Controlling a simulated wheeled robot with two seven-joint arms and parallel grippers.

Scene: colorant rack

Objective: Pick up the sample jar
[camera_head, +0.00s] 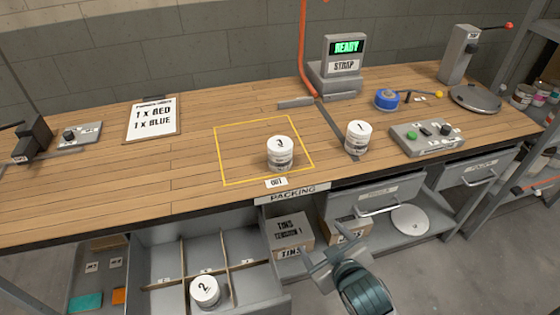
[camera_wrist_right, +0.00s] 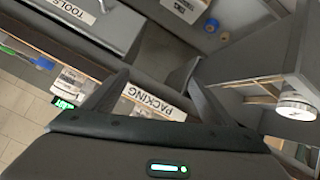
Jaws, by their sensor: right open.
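Three white-lidded jars show in the head view. Jar 3 (camera_head: 280,154) stands upright inside the yellow outline on the bench. Jar 1 (camera_head: 358,138) stands upright to its right. Jar 2 (camera_head: 204,291) stands in a front compartment of the open drawer. None is marked as the sample jar in readable text. My right gripper (camera_head: 325,260) is open and empty in front of the bench, below the packing sign and right of jar 2. In the right wrist view its fingers (camera_wrist_right: 150,90) are apart; a white jar (camera_wrist_right: 296,105) shows at the right, its number unreadable. My left gripper is out of view.
The open divided drawer (camera_head: 268,270) juts out under the bench. A strap machine (camera_head: 338,78) and button box (camera_head: 427,136) stand on the bench.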

